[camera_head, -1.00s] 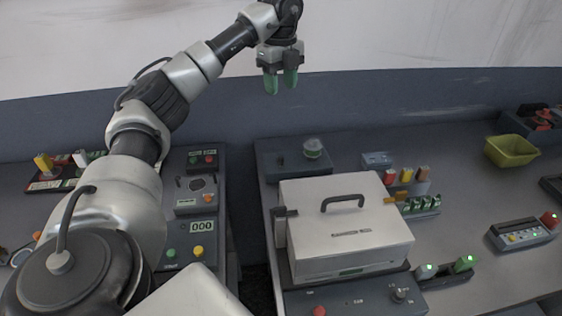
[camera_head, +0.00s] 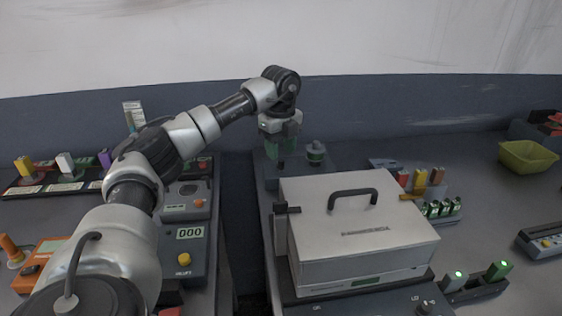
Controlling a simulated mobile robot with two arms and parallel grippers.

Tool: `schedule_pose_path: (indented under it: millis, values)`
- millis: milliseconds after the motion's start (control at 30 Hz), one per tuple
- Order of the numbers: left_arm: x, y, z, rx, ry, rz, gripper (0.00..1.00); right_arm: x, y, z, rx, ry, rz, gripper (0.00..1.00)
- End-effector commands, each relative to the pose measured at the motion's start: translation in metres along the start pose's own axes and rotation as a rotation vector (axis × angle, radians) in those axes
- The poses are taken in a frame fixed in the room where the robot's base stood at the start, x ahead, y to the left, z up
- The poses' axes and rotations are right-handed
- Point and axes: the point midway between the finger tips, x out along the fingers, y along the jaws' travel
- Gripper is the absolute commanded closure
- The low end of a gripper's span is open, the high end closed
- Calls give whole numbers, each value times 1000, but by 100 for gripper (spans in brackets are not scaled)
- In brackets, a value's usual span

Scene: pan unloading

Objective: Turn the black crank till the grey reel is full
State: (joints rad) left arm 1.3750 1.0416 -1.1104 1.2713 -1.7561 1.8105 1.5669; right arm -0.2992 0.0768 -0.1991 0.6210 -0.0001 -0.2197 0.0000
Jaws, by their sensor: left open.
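My left gripper (camera_head: 280,150) is open, with its green fingers pointing down over the left part of a dark grey box (camera_head: 322,170) at the back of the right bench. A small grey, partly green round piece (camera_head: 316,153) stands on this box just right of the fingers; it looks like the reel, but how full it is cannot be told. The black crank cannot be made out; the gripper covers the left part of the box. Whether the fingers touch anything there is unclear. My right gripper is not in view.
A large pale case (camera_head: 362,238) with a black handle stands directly in front of the grey box. Coloured blocks (camera_head: 420,180) and a yellow-green bin (camera_head: 527,157) lie to the right. A panel reading 000 (camera_head: 190,233) is on the left bench. A gap separates the benches.

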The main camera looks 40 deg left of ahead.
Motion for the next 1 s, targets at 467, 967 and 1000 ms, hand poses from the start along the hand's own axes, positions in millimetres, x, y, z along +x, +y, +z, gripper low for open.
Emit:
schedule_pose_path:
  millis: [467,967,1000]
  values:
    - [39,0,0,1,1,0,56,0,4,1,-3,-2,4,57]
    - [39,0,0,1,1,0,100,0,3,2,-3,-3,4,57]
    - [39,0,0,1,1,0,100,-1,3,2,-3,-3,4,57]
